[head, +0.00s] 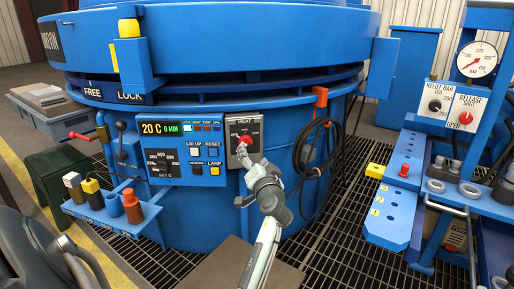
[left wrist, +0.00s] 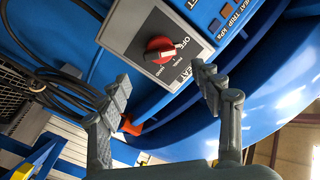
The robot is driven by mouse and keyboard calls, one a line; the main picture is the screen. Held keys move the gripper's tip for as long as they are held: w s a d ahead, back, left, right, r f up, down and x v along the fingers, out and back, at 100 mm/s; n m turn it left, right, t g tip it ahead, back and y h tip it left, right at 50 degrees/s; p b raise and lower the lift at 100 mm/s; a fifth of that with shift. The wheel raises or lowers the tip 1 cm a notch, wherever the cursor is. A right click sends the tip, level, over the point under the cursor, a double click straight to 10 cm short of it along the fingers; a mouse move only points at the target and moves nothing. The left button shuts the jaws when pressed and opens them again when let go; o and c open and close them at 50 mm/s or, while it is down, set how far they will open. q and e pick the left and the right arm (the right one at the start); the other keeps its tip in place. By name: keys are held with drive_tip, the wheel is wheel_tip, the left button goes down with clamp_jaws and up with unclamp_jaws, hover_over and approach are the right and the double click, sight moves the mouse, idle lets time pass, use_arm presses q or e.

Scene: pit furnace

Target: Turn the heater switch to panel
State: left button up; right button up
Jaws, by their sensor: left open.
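The heater switch is a red knob (head: 244,140) on a grey HEAT plate (head: 232,158) on the blue furnace's front. In the left wrist view, the red knob (left wrist: 160,48) shows clearly, with a pale pointer end towards the OFF lettering. Smaller lettering lies on the plate below the knob. My left gripper (head: 245,152) is in front of the plate, close to the knob. In the left wrist view, my left gripper (left wrist: 164,86) is open, with its two fingers apart and nothing between them. Contact with the knob cannot be made out. My right gripper is not in view.
The blue control panel (head: 183,149) with its display and buttons is left of the switch. A black cable (head: 305,160) hangs on an orange hook to the right. A tool shelf (head: 112,213) juts out at left. A blue bench (head: 391,214) with a gauge stands at right.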

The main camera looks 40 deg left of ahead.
sight(248, 145)
use_arm(q)
drive_tip(key=x, duration=0.7)
drive_tip(key=shift+a, duration=0.2)
drive_tip(key=c, duration=1.2)
